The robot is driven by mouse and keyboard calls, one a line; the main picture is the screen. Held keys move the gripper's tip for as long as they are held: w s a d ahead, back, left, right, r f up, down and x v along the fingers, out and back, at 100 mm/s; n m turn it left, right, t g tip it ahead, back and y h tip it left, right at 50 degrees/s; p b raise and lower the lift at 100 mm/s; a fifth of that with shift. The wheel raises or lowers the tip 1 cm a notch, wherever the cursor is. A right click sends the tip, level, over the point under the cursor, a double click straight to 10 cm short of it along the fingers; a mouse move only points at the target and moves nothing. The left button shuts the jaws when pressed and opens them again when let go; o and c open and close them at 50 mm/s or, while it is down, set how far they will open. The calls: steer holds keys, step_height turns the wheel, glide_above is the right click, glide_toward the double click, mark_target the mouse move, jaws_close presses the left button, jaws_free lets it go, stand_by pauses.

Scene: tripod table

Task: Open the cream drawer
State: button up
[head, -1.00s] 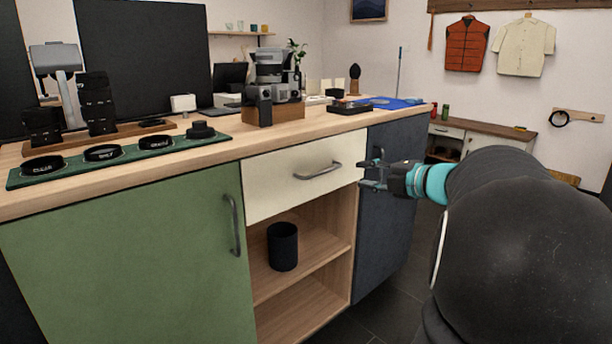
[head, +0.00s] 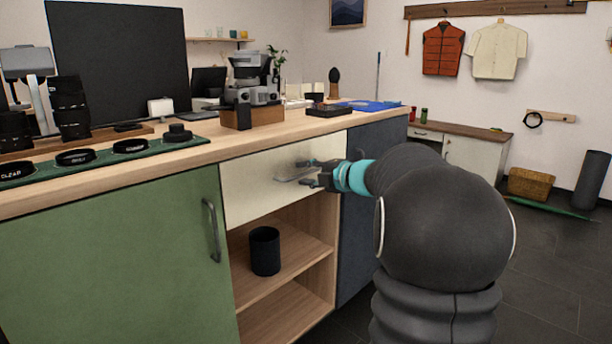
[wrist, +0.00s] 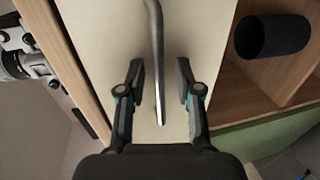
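The cream drawer (head: 249,190) sits under the wooden worktop, above an open shelf, and its front is flush with the cabinet. Its grey bar handle (head: 294,174) is partly covered by my gripper in the head view. My gripper (head: 308,172) is in front of the drawer at the handle's right part. In the wrist view the drawer front (wrist: 112,45) fills the middle, and the handle (wrist: 158,60) runs between the two fingers of my gripper (wrist: 164,82). The fingers are open, with a gap on each side of the handle.
A green cabinet door (head: 120,260) with its own handle is to the left. A black cup (head: 265,251) stands on the open shelf below the drawer. A dark blue panel (head: 365,220) is at the right. Camera gear stands on the worktop (head: 215,148).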

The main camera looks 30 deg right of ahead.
steer(key=shift+w, duration=0.15)
jaws_close()
